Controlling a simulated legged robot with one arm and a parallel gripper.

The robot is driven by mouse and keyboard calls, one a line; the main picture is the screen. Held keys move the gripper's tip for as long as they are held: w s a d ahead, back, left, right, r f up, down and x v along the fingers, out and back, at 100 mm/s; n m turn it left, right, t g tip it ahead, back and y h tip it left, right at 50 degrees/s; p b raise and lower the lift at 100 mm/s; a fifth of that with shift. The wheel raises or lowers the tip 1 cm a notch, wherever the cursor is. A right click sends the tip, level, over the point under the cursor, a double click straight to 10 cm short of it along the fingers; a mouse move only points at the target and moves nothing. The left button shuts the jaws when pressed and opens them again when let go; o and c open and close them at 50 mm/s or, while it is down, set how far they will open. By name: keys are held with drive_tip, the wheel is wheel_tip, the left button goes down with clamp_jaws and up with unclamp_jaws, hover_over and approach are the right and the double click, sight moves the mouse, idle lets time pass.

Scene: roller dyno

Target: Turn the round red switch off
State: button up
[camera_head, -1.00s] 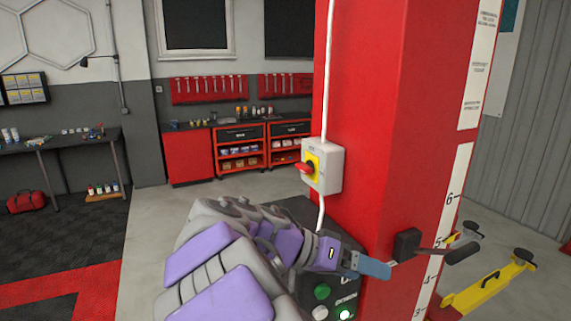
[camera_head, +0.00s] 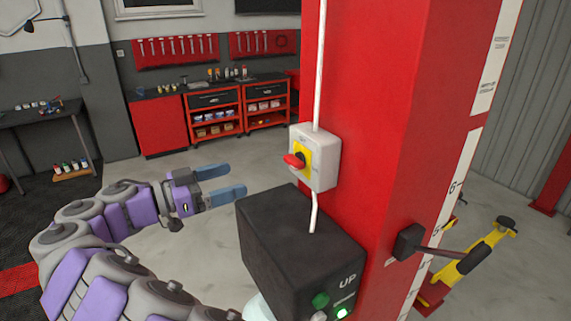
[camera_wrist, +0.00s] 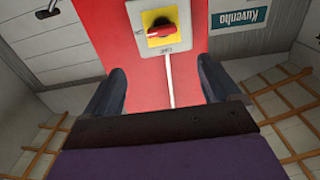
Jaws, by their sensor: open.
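The round red switch (camera_head: 294,160) sits on a yellow plate on a white box (camera_head: 325,160), mounted on the side of the red column. In the wrist view the red switch (camera_wrist: 158,32) shows top centre, its handle lying roughly sideways across the yellow plate (camera_wrist: 162,15). My gripper (camera_head: 236,189) is left of the switch and slightly lower in the head view, apart from it. Its two blue-grey fingers are spread and empty. In the wrist view the fingers (camera_wrist: 160,85) stand either side below the switch box, with the red column between them.
A black control box (camera_head: 290,250) with "UP" lettering and green buttons juts from the red column (camera_head: 390,130) below the switch. A white conduit (camera_head: 314,212) runs down from the switch box. A black-ended arm (camera_head: 410,242) sticks out at right.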

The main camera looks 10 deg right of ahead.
sight(288, 163)
drive_tip(key=p+x, duration=0.1)
drive_tip(key=x, duration=1.3)
drive_tip(key=shift+w+f, duration=0.1)
drive_tip(key=shift+w+d, duration=0.15)
drive_tip(key=shift+a, duration=0.55)
drive_tip(key=shift+d, duration=0.85)
drive_tip(key=c, duration=0.5)
drive_tip(key=shift+w+a, duration=0.1)
drive_tip(key=c, duration=0.6)
